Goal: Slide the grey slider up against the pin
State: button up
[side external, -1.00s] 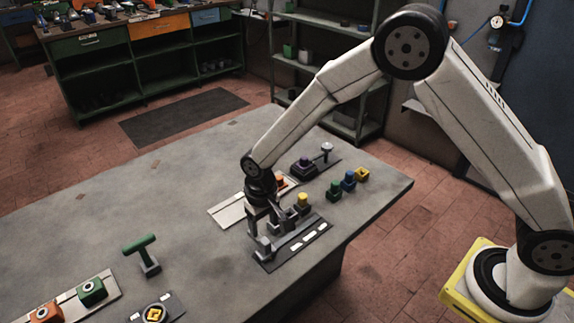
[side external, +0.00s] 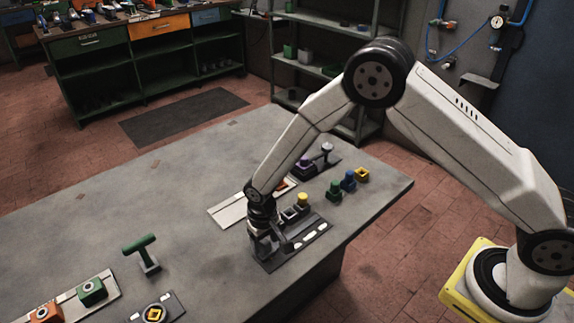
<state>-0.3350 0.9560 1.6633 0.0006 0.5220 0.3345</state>
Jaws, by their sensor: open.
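A dark track plate (side external: 316,241) with several white marks lies near the table's right edge. My gripper (side external: 263,252) is open and low over the plate's left end. A small grey block that stood at that end, which looks like the grey slider, is now mostly hidden by my gripper; I cannot tell whether they touch. Grey blocks (side external: 290,214) stand along the plate's far side, by a yellow-topped block (side external: 302,201). I cannot tell which part is the pin.
A white-and-orange plate (side external: 229,213) lies behind my gripper. Green (side external: 334,191), blue (side external: 348,181) and yellow (side external: 362,174) blocks stand to the right. A green T-handle (side external: 141,250) stands at the left. The table's middle left is clear.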

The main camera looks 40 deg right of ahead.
jog(key=shift+f, duration=0.45)
grip_shut()
dwell(1.2)
